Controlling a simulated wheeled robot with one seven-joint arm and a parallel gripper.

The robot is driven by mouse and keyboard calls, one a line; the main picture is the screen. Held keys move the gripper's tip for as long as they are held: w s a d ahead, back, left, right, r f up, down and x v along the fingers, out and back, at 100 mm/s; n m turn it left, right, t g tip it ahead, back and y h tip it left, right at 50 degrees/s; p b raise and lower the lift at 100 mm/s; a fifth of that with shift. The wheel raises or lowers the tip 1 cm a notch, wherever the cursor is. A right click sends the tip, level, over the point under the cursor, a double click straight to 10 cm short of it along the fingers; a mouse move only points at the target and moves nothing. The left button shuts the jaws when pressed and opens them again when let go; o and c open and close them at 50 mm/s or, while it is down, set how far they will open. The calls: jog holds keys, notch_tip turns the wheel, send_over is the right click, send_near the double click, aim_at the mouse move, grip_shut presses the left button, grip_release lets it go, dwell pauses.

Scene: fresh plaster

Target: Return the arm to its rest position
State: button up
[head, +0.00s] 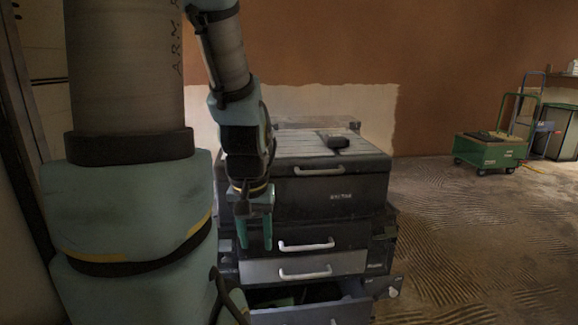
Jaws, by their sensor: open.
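My arm (228,60) reaches down from the top of the head view, with its links in front of the left part of a dark drawer cabinet (333,198). My gripper (254,236) hangs pointing down with its teal fingers apart and nothing visible between them. It is in front of the cabinet's upper drawers, above the pulled-out bottom drawer. I cannot tell whether it touches the cabinet.
The bottom drawer (325,314) is open, with dark and green contents partly hidden. A small black object (338,141) lies on the cabinet top. A green cart (490,152) stands far right. The ridged floor (465,235) right of the cabinet is mostly clear.

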notch_tip(320, 180, up, 31)
jog(key=p, duration=3)
jog(key=shift+c, duration=0.4)
